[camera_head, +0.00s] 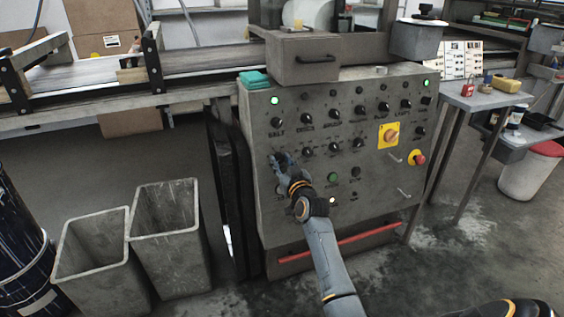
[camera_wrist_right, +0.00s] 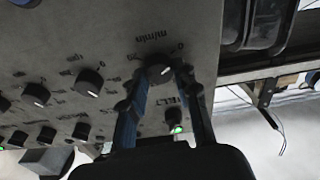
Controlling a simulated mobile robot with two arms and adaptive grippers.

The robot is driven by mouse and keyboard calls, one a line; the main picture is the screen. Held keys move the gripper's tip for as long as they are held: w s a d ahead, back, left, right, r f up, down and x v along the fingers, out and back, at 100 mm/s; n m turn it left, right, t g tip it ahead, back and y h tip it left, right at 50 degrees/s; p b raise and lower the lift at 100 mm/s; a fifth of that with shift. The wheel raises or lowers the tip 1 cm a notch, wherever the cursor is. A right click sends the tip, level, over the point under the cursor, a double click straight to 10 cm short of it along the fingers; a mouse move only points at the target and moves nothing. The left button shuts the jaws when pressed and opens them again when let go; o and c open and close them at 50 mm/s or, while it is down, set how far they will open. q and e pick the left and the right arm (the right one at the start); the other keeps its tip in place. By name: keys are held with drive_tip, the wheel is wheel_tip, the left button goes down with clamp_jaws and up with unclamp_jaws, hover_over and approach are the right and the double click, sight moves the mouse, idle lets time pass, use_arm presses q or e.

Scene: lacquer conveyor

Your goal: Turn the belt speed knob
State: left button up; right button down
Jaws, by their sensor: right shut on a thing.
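The grey control panel (camera_head: 345,130) stands in front of me with rows of black knobs. My right gripper (camera_head: 279,160) reaches the left column of the panel, just below the knob labelled BELT (camera_head: 277,123). In the right wrist view, the belt speed knob (camera_wrist_right: 160,73), a black knob with a white pointer mark and the letters "m/min" beside it, sits between the fingertips of my right gripper (camera_wrist_right: 161,80). The fingers are shut on it from both sides. In the head view the gripper hides this knob. My left gripper is not in view.
Neighbouring black knobs (camera_wrist_right: 90,82) sit close to the gripper. A yellow-backed rotary switch (camera_head: 391,135) and a red emergency button (camera_head: 418,160) are further right. A red bar (camera_head: 340,243) runs low across the panel. Two grey bins (camera_head: 165,225) stand at left.

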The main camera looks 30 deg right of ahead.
drive_tip(key=shift+n, duration=0.4)
drive_tip(key=c, duration=1)
unclamp_jaws()
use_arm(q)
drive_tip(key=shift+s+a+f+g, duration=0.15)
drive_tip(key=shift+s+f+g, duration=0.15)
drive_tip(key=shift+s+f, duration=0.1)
use_arm(e)
drive_tip(key=v, duration=1.2)
drive_tip(key=shift+f, duration=0.1)
